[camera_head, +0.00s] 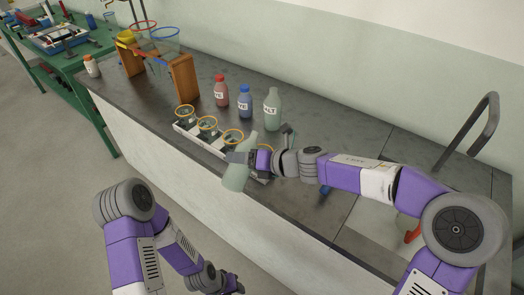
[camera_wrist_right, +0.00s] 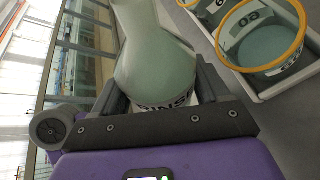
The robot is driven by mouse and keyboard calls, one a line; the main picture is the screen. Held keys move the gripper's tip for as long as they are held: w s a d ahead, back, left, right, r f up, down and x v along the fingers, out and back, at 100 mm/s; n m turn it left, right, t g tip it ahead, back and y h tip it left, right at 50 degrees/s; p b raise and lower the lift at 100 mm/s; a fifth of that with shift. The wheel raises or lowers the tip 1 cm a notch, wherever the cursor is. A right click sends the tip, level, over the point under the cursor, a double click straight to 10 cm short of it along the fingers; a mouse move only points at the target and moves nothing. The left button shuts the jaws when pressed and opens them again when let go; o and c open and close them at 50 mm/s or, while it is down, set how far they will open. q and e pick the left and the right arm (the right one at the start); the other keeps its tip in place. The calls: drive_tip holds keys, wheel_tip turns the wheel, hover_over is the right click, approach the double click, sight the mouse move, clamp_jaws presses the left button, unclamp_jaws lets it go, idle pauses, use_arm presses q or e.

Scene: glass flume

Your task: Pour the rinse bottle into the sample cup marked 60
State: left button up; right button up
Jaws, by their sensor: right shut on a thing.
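My right gripper (camera_head: 241,157) is shut on the rinse bottle (camera_head: 236,180), a pale grey-green bottle held above the bench's front edge, leaning somewhat in the picture. In the right wrist view, the gripper (camera_wrist_right: 160,92) clasps the bottle (camera_wrist_right: 152,55) around its partly hidden label. A yellow-rimmed cup with a label that appears to read 60 (camera_wrist_right: 246,20) stands to the right of the bottle, apart from it. The head view shows several such cups in a white rack (camera_head: 181,127); the gripper partly covers the nearer ones. My left gripper (camera_head: 232,284) is low at the bottom, its fingers unclear.
Red (camera_head: 220,92), blue (camera_head: 245,104) and pale green SALT (camera_head: 271,112) bottles stand behind the cups. A wooden stand (camera_head: 185,78) with glass vessels and a small white bottle (camera_head: 92,67) are farther left. A grey rail (camera_head: 473,125) rises at the right.

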sight(243, 169)
drive_tip(key=shift+d, duration=0.1)
idle(0.5)
drive_tip(key=shift+f+m, duration=0.2)
drive_tip(key=shift+m, duration=0.1)
drive_tip(key=shift+s+a+f+m+g+y+b, duration=0.15)
drive_tip(key=shift+f+m+g+y+b, duration=0.1)
drive_tip(key=shift+f, duration=0.25)
drive_tip(key=shift+s+a+f+m+g+y+b, duration=0.15)
drive_tip(key=shift+f+m+g+b, duration=0.1)
drive_tip(key=shift+f, duration=0.2)
idle(0.6)
drive_tip(key=shift+s+a+f+m+y+p, duration=0.2)
drive_tip(key=shift+f+m+y+p, duration=0.15)
drive_tip(key=shift+f+m, duration=0.15)
idle(1.4)
drive_tip(key=shift+s+r+m+g+y+p, duration=0.1)
drive_tip(key=shift+r+m+g+y+p, duration=0.35)
drive_tip(key=shift+p, duration=0.75)
idle(0.6)
drive_tip(key=shift+w+d+r+m+g+p, duration=0.2)
drive_tip(key=shift+r+m+p, duration=0.35)
drive_tip(key=shift+p, duration=0.5)
idle(0.8)
